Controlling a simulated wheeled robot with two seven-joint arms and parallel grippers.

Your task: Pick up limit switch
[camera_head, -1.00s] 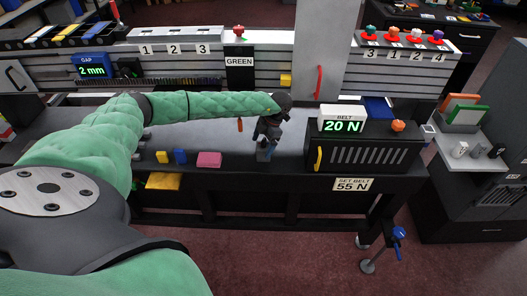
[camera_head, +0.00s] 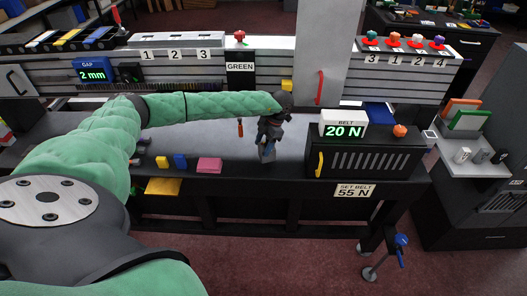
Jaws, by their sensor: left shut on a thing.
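My left gripper (camera_head: 267,153) points down over the front part of the grey table top (camera_head: 220,140), left of the black belt box. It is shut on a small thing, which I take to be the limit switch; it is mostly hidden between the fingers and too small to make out. I cannot tell whether the held thing touches the table. My right gripper is not in view.
A black box (camera_head: 368,162) with a "20 N" display stands right of the gripper. Pink (camera_head: 209,165), blue (camera_head: 180,161) and yellow (camera_head: 162,162) blocks lie along the front edge to the left. An orange-handled tool (camera_head: 240,128) is behind.

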